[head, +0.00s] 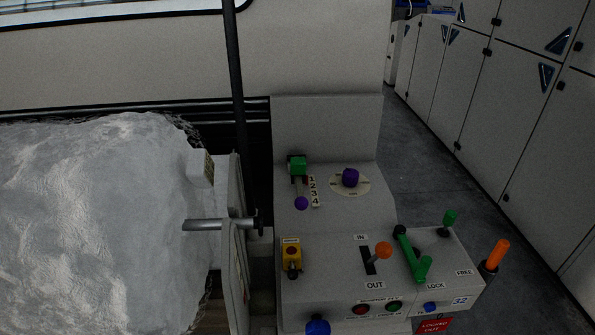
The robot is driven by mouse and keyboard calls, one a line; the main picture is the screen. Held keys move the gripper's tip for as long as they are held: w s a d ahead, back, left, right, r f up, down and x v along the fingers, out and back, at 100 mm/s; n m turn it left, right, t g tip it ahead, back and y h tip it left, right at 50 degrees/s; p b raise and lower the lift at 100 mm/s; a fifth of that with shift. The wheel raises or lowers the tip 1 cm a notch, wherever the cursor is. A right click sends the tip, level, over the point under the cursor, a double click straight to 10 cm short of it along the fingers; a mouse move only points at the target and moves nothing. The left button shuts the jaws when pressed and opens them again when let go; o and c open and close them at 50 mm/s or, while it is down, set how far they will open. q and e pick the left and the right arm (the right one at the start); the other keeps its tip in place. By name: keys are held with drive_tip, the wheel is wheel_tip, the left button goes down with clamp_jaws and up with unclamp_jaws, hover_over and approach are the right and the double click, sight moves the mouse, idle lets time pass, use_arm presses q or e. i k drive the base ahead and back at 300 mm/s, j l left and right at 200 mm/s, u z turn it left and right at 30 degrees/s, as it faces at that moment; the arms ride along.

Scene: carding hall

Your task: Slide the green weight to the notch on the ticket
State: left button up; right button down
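The green weight (298,166) is a small block at the top end of a short slide on the grey control console (325,128). It sits near the 1 end of a number strip (313,191) marked 1 to 4. A purple ball (301,203) is at the slide's lower end. Neither of my grippers is in view.
A purple knob (350,177) is right of the slide. Below are an orange-ball lever (383,250), a green handle (420,262), a yellow switch box (291,252) and buttons. A white fibre mass (90,220) and metal rod (215,224) lie left. Floor (420,165) shows clear behind right.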

sight(298, 165)
drive_tip(key=l+u, duration=0.2)
drive_tip(key=u, duration=0.85)
drive_tip(key=k+l+u, duration=0.15)
drive_tip(key=l+u, duration=0.2)
drive_tip(key=k+l+u, duration=0.15)
drive_tip(key=l+u, duration=0.15)
drive_tip(key=k+l+u, duration=0.2)
drive_tip(key=u, duration=0.15)
drive_tip(key=k+l+u, duration=0.1)
drive_tip(key=k+l, duration=0.5)
